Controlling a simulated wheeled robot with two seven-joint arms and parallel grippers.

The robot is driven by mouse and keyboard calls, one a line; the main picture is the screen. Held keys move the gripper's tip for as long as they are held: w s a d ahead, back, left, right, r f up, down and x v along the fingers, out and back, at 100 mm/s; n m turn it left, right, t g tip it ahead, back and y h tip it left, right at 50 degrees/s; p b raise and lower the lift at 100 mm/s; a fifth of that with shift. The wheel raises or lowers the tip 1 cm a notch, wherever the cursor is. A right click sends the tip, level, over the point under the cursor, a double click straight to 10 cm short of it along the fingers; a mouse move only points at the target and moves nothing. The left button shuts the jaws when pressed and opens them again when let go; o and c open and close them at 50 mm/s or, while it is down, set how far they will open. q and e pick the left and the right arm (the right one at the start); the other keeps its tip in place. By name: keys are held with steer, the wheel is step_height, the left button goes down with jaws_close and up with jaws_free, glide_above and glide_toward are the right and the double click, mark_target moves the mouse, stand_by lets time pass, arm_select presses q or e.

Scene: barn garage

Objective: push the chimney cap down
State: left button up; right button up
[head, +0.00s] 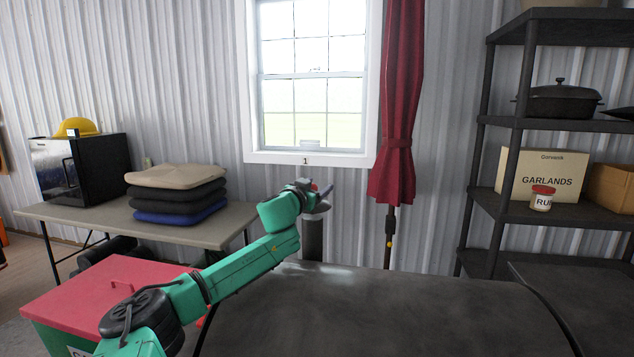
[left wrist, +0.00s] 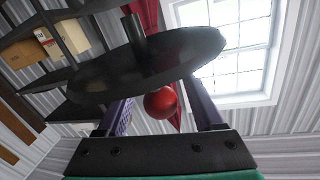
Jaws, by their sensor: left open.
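The chimney (head: 313,240) is a dark upright pipe at the back of the black barrel-shaped body (head: 390,310) in the head view. The chimney cap (head: 320,208) is a dark disc at its top, partly hidden by my left gripper (head: 312,188). In the left wrist view the cap (left wrist: 150,68) is a broad tilted disc with a short stem on one face and a round red knob (left wrist: 160,103) on the other. My left gripper (left wrist: 163,112) is open, its two fingers on either side of the knob with visible gaps. My right gripper is not in view.
A table (head: 85,215) with stacked cushions (head: 176,193) and a black box-shaped appliance (head: 85,165) stands at the left. A red-lidded chest (head: 120,285) is below my left arm. A window and red curtain (head: 398,110) are behind, with dark shelves (head: 560,120) at the right.

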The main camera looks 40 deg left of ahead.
arm_select(q)
steer(key=shift+s, duration=0.1)
jaws_close()
steer(key=shift+r, duration=0.1)
stand_by(1.1)
